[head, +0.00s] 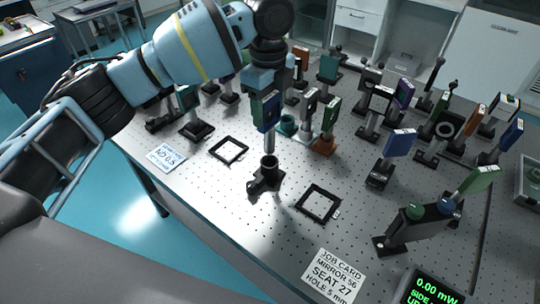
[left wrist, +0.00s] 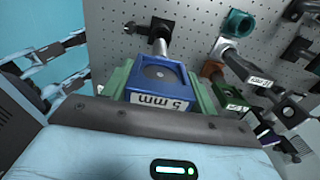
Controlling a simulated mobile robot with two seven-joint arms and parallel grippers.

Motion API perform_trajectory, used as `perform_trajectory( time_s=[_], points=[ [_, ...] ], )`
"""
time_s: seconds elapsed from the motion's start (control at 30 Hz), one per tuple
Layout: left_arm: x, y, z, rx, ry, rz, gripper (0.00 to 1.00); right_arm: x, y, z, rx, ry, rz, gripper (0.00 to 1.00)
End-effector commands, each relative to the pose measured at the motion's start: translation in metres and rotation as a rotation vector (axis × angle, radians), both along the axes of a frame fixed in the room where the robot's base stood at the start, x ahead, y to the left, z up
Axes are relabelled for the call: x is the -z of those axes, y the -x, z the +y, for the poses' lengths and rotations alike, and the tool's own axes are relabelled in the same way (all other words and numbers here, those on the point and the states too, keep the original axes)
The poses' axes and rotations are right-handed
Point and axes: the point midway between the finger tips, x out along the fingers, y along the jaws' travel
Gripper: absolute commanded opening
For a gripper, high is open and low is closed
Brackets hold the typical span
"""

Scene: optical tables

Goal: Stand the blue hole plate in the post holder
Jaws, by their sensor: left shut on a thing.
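The blue hole plate (head: 264,112) hangs upright from my left gripper (head: 266,92), with its silver post (head: 269,143) pointing down. The black post holder (head: 268,172) stands on the table directly below the post. The post's lower end meets the holder's mouth in the head view; I cannot tell how far inside it is. The holder also shows in the left wrist view (left wrist: 160,27). My right gripper is out of view.
Black square frames lie left (head: 229,150) and right (head: 318,203) of the holder. A job card (head: 332,275) reading "HOLE 5 mm" lies at the front. Several mounted plates crowd the back and right, including a green one on an orange base (head: 325,145).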

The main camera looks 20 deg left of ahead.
Motion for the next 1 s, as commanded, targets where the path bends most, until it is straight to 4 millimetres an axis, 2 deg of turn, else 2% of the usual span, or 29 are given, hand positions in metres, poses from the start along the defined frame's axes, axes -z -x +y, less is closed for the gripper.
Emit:
perform_trajectory(
  time_s=[0.13, 0.27, 0.47, 0.8, 1.0],
  points=[
    [0.025, 0.000, 0.000, 0.000, -0.001, 0.002, 0.28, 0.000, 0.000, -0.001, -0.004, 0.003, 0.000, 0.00],
    [0.035, 0.000, 0.000, 0.000, -0.001, -0.001, 0.28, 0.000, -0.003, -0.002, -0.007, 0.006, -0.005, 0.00],
    [0.039, 0.000, 0.000, -0.001, -0.001, -0.001, 0.28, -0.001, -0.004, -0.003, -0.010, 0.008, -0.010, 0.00],
    [0.084, 0.000, 0.000, -0.001, 0.000, 0.000, 0.28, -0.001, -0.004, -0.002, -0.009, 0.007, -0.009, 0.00],
    [0.086, 0.000, 0.000, -0.001, 0.000, -0.001, 0.28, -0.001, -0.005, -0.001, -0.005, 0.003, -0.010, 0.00]
  ],
)
